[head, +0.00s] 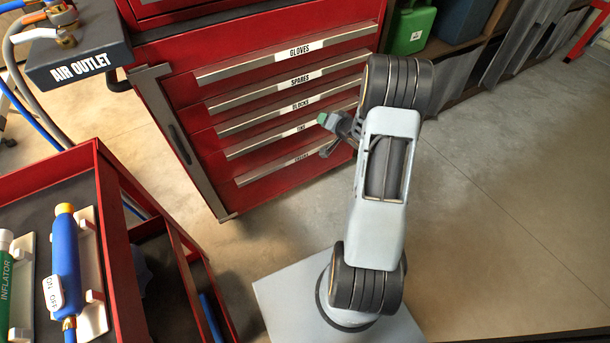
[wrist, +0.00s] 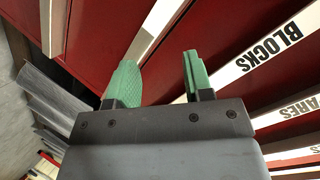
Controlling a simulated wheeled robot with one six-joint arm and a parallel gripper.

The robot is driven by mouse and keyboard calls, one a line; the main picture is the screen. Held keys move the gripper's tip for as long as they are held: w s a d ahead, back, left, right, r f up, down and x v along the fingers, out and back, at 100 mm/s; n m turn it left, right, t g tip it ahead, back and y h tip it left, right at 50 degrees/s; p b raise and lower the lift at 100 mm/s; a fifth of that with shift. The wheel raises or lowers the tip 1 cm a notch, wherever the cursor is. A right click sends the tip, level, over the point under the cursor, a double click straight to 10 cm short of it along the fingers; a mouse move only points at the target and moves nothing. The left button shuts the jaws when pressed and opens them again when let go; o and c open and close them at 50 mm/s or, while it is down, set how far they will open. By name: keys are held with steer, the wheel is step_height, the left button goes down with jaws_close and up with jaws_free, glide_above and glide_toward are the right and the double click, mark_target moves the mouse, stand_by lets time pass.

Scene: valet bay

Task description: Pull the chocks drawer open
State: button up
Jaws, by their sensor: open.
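The red cabinet (head: 180,85) has a stack of drawers with long pale handle strips, all looking shut. Labels read GLOVES, SPARES and BLOCKS from the top. The two lower labels are too small to read surely; the bottom drawer (head: 262,174), whose label seems to start with C, looks like the chocks drawer. My gripper (head: 325,136) is in front of the lower drawers' right part, fingers apart and empty. In the wrist view its green fingertips (wrist: 158,82) point at the red front, with a handle strip (wrist: 158,22) beyond them, apparently the one below BLOCKS (wrist: 268,48). Contact is not visible.
A red cart (head: 110,190) with an inflator and a blue tool stands at the left. The AIR OUTLET box (head: 78,62) juts out at upper left. A shelf with a green can (head: 408,30) lies behind my arm. Floor (head: 510,200) at right is clear.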

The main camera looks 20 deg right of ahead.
step_height(320, 180, down, 13)
steer(key=s+m+t+y+b, duration=0.1)
steer(key=s+m+y+b, duration=0.1)
steer(key=s+y+b, duration=0.15)
steer(key=m+t+y+b, duration=0.2)
steer(key=y+b, duration=0.2)
steer(key=b, duration=0.1)
glide_toward(301, 158)
steer(key=shift+b+x, duration=2.1)
steer(key=shift+x, duration=2.1)
steer(key=shift+d+r, duration=0.15)
jaws_close()
